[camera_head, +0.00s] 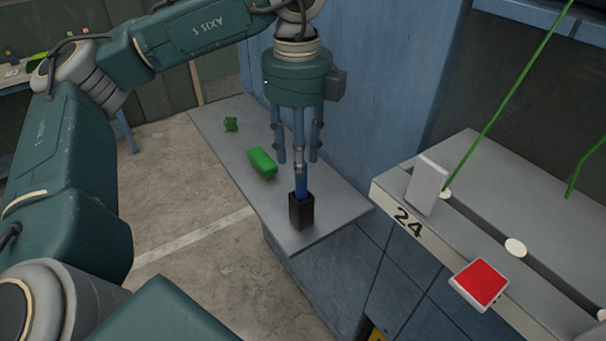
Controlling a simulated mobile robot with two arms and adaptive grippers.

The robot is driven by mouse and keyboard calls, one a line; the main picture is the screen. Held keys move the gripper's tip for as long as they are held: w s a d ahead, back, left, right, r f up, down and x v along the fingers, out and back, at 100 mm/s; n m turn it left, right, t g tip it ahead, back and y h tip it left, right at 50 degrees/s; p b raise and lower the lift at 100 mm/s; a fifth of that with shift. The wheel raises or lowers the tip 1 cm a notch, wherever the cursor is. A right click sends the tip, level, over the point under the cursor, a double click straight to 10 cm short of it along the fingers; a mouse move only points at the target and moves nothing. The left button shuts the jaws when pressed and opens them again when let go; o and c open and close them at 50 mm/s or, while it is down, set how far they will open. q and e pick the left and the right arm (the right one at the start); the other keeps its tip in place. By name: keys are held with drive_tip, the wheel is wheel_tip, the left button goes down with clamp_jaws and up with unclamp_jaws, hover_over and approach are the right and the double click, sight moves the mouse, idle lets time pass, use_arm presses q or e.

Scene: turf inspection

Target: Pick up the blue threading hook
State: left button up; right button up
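The blue threading hook (301,184) stands upright in a small dark holder (301,213) near the front end of a narrow grey shelf. Its lower part is hidden inside the holder. My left gripper (297,158) points straight down directly above it, with its fingers spread apart. The fingertips are around or just above the top of the hook; I cannot tell whether any of them touches it. My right gripper is not in view.
A green block (262,164) and a small green piece (231,124) lie farther back on the grey shelf (233,166). A blue wall stands close behind the gripper. At right, a bench marked 24 (409,221) carries a white block (427,186) and a red-topped square (480,283).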

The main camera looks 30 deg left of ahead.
sight(301, 189)
use_arm(q)
drive_tip(key=shift+w+f, duration=0.1)
drive_tip(key=shift+f, duration=0.6)
drive_tip(key=f+p, duration=0.1)
drive_tip(key=f, duration=0.1)
drive_tip(key=w+f+p, duration=0.1)
drive_tip(key=f, duration=0.1)
drive_tip(key=shift+f+p, duration=0.25)
drive_tip(key=shift+p, duration=0.1)
drive_tip(key=shift+s+f, duration=0.1)
drive_tip(key=shift+f, duration=0.3)
drive_tip(key=shift+c, duration=0.5)
drive_tip(key=c, duration=0.9)
clamp_jaws()
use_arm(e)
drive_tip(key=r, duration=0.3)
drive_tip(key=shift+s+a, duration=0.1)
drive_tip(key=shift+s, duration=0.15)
